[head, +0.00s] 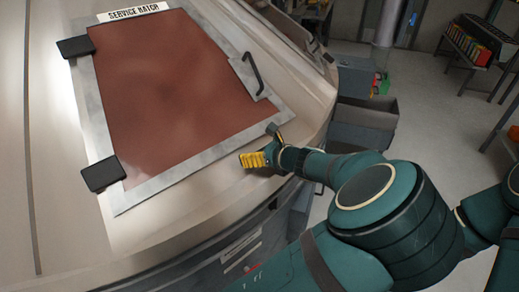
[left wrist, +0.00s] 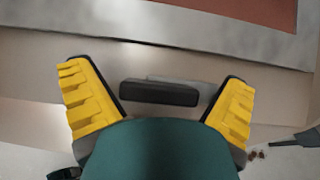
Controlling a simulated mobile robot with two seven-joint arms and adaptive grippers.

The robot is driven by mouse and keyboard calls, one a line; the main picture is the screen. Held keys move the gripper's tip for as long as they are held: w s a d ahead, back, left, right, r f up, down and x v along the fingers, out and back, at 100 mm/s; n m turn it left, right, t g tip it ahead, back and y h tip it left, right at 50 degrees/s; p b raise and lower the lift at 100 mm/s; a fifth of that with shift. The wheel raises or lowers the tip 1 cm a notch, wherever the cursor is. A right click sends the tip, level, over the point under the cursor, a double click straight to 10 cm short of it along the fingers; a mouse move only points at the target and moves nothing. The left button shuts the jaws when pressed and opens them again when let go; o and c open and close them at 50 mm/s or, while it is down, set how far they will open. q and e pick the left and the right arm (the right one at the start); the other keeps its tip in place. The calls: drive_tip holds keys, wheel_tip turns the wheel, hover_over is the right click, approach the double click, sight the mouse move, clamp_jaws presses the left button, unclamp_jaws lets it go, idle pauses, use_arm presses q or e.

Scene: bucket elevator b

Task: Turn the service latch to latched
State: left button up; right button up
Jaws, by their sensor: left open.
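The service hatch (head: 175,85) is a red-brown panel in a grey frame, lying closed on the beige casing. My left gripper (head: 264,146) is just off the frame's lower right corner, close to the casing. Its yellow-padded fingers are spread open in the left wrist view (left wrist: 157,80). A short black bar (left wrist: 160,93), apparently the service latch, lies between the fingers on a grey backing, with a gap to each finger. It runs nearly parallel to the frame edge (left wrist: 160,45). In the head view the gripper seems to hide this bar. My right gripper is not in view.
A dark pull handle (head: 253,73) stands up from the hatch's right side, above my left gripper. Two black hinges (head: 102,174) sit on its left side. Grey bins (head: 363,122) stand on the floor beyond the casing's right edge. A rack (head: 470,45) is farther back.

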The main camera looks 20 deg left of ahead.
use_arm(q)
drive_tip(key=c, duration=1.1)
drive_tip(key=shift+o, duration=0.2)
